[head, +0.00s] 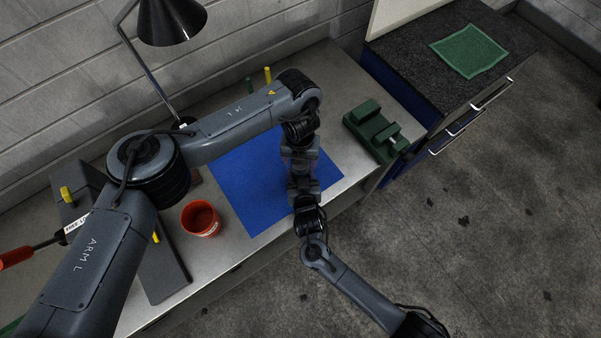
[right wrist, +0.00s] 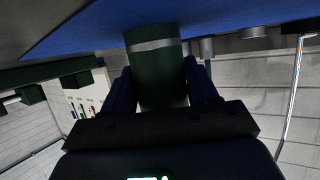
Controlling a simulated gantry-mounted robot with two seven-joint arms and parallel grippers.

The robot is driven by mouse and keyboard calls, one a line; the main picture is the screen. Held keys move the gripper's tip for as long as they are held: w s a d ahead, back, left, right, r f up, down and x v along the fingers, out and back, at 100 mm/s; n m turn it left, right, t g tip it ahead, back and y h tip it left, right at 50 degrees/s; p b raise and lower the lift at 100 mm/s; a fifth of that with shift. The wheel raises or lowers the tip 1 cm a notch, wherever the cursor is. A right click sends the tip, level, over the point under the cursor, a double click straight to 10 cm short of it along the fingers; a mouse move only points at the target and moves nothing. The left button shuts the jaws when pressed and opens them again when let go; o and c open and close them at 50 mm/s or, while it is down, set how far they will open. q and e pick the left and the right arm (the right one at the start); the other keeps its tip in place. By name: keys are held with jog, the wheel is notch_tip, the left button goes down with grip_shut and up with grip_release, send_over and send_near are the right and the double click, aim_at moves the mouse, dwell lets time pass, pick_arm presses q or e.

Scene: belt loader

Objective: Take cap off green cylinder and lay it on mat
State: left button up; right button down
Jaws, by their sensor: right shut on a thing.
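A dark green cylinder (right wrist: 162,80) with a pale grey band fills the middle of the right wrist view. My right gripper (right wrist: 161,72) is shut on it, one finger on each side. In the head view my right gripper (head: 304,186) is over the right part of the blue mat (head: 241,178). My left gripper (head: 300,156) is just above it in the picture, and the two wrists overlap there. They hide the cylinder and cap in the head view. The left fingers are too dark and covered to read.
An orange-red cup (head: 200,219) stands left of the blue mat. A black lamp (head: 171,22) stands at the back. A dark-topped cabinet (head: 420,75) adjoins the bench at the right.

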pick_arm(q)
jog(key=shift+o, duration=0.2)
jog(key=shift+s, duration=0.1)
jog(key=m, duration=0.3)
jog(key=shift+m, duration=0.3)
jog(key=m, duration=0.4)
jog(key=shift+m, duration=0.4)
jog(key=m, duration=0.9)
jog(key=shift+a+f, duration=0.15)
jog(key=shift+a, duration=0.05)
pick_arm(e)
jog(key=shift+w+d, duration=0.1)
jog(key=shift+d, duration=0.1)
pick_arm(q)
jog(key=c, duration=1.1)
jog(key=n, duration=0.4)
jog(key=shift+c, duration=0.2)
jog(key=n, duration=0.3)
jog(key=shift+n, duration=1.2)
